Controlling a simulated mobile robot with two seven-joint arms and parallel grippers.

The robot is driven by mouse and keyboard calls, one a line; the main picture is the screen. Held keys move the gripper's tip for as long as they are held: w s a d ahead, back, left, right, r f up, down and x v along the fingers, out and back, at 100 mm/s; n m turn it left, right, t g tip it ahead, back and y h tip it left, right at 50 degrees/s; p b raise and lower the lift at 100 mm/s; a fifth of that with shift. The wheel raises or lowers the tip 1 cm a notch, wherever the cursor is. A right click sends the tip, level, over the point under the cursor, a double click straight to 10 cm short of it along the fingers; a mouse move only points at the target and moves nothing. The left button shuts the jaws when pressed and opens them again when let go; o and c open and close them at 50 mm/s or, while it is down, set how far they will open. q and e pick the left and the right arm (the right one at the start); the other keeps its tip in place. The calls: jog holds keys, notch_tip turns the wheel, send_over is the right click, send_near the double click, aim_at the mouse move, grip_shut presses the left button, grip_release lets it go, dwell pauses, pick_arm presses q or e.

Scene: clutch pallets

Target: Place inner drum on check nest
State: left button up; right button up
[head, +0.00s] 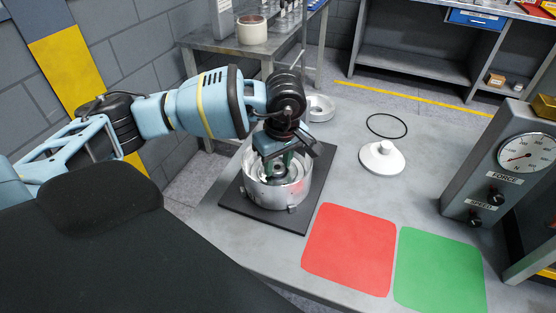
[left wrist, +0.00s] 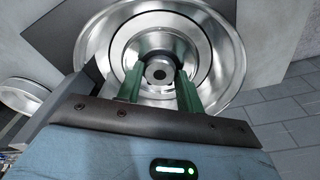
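A silvery round metal housing (head: 293,192) stands on a black square plate (head: 233,199) on the grey table. Inside it, a shiny bowl-shaped metal part with a central hub, probably the inner drum, shows in the left wrist view (left wrist: 203,38). My left gripper (head: 278,166) points down into the housing from above. In the left wrist view its two green fingers (left wrist: 160,85) stand apart, one on each side of the hub (left wrist: 159,72), with narrow gaps showing. A white disc with a raised knob (head: 382,158), possibly the check nest, sits to the right. My right gripper is out of view.
A black ring (head: 387,125) and a small silver dish (head: 320,107) lie at the back of the table. Red (head: 349,248) and green (head: 440,270) squares mark the front. A force gauge (head: 527,152) stands at the right. The table between housing and disc is clear.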

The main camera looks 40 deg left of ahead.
aim_at(281, 172)
pick_arm(q)
jog(key=o, duration=0.4)
jog(key=shift+s+r, duration=0.1)
notch_tip(281, 172, up, 12)
jog(key=d, duration=0.1)
jog(key=shift+s+d, duration=0.2)
dwell(0.3)
